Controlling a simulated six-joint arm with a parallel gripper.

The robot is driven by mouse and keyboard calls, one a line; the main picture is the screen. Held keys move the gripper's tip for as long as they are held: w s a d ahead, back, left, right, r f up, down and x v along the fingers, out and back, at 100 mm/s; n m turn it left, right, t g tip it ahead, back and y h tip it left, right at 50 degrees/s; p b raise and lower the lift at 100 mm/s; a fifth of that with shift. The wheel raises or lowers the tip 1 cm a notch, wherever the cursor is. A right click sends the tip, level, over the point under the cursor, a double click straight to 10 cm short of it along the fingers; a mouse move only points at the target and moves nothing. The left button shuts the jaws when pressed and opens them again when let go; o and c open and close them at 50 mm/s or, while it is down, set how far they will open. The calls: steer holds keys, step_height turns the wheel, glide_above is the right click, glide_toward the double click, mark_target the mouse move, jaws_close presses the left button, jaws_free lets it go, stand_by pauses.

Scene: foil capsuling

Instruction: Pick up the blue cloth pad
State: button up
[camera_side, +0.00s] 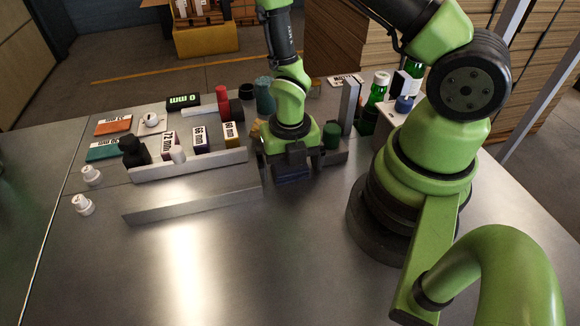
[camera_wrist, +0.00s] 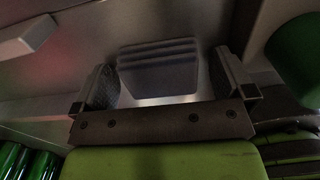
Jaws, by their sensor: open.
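The blue cloth pad (camera_side: 293,175) lies on the metal table directly below my gripper in the side view, mostly hidden by the fingers. In the wrist view the pad (camera_wrist: 158,70) looks blue-grey, with layered folds along its far edge. My gripper (camera_side: 292,164) points down, low over the table. In the wrist view its two fingers (camera_wrist: 164,82) are apart, one on each side of the pad, with a visible gap on both sides. The gripper holds nothing.
A dark green cylinder (camera_side: 331,135) stands close to the right of my gripper. Metal rails (camera_side: 190,203) and labelled boxes (camera_side: 201,138) are on the left. Green bottles (camera_side: 378,90) stand behind right. The front of the table is clear.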

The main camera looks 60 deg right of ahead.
steer(key=c, duration=0.9)
steer(key=shift+r, duration=0.1)
step_height(320, 180, up, 10)
steer(key=shift+f, duration=0.1)
